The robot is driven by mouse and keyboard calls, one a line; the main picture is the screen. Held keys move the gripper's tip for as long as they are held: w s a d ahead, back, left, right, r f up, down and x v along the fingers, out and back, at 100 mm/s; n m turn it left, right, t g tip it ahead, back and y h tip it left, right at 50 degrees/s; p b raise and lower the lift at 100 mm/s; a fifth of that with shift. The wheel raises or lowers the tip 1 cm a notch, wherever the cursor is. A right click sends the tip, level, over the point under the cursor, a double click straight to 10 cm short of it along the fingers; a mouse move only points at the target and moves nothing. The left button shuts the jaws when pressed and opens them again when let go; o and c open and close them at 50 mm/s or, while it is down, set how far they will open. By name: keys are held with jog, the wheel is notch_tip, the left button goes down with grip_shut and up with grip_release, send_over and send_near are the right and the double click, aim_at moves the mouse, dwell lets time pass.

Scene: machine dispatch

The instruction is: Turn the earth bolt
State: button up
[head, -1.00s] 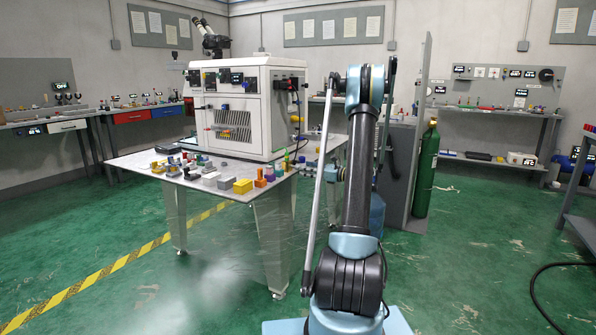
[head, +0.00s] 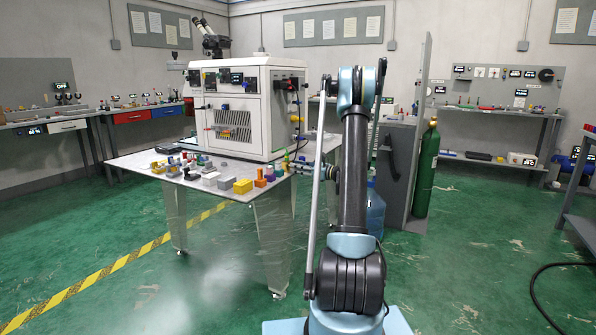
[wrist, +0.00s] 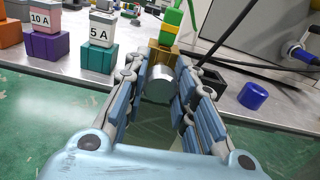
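In the wrist view, a round silver bolt head (wrist: 160,88) sits in front of a brass block (wrist: 163,58) near the table's edge. A green and yellow piece (wrist: 171,22) stands upright behind it and also shows in the head view (head: 286,160). I take the silver and brass part for the earth bolt. My gripper (wrist: 164,72) is open, its two blue-padded fingers on either side of the bolt head and block. A firm grip on it does not show. In the head view my gripper (head: 316,169) is small, beside the table's right edge.
A purple block tagged 10 A (wrist: 46,48) and a teal block tagged 5 A (wrist: 98,55) stand left of the fingers. A black block (wrist: 232,81) and a blue cap (wrist: 253,96) lie right. A white machine (head: 240,108) stands on the table (head: 150,166).

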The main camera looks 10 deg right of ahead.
jog(key=shift+n, duration=0.6)
jog(key=o, duration=1.1)
jog(key=v, duration=1.2)
jog(key=shift+w, duration=0.1)
